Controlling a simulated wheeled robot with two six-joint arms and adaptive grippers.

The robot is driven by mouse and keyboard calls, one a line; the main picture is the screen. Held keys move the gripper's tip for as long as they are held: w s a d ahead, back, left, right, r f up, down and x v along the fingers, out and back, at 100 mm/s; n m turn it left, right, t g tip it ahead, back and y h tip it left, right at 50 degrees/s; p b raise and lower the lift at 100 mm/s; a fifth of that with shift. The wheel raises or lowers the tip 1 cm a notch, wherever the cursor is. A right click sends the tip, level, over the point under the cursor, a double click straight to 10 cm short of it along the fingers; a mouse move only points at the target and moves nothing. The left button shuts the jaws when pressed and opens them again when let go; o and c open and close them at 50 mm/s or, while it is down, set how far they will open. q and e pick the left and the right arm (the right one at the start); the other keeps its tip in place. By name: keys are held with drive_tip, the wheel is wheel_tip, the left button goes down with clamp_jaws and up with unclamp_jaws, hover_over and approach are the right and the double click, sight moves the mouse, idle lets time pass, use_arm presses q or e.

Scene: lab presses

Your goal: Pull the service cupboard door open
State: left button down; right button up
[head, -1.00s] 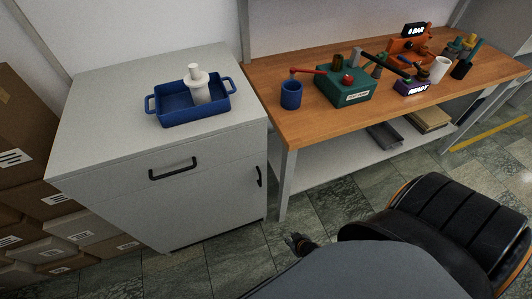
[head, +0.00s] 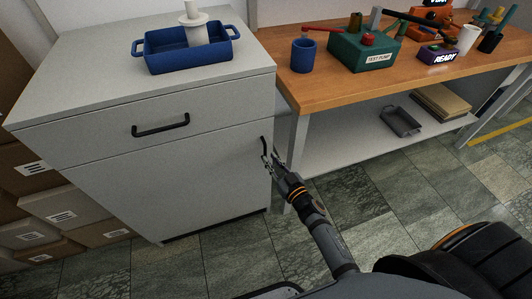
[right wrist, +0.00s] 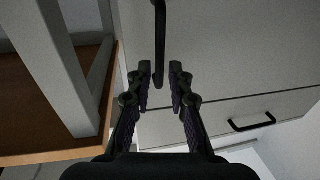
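The service cupboard is a grey-white cabinet at the left of the head view. Its lower door (head: 170,178) looks shut, with a black upright handle (head: 263,146) near its right edge. My right gripper (head: 270,160) is at this handle. In the right wrist view the right gripper (right wrist: 161,75) is open, and the lower end of the door handle (right wrist: 160,40) shows between its two fingertips. A gap shows on each side of the handle, so the fingers are not closed on it. My left gripper is not in view.
A drawer with a black handle (head: 161,130) is above the door. A blue tray (head: 188,56) holding a white object stands on top. A wooden workbench (head: 335,88) with a bench leg (head: 297,150) stands close on the right. The tiled floor in front is free.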

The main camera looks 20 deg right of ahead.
sight(265, 153)
drive_tip(key=x, duration=0.5)
drive_tip(key=shift+s, duration=0.1)
clamp_jaws()
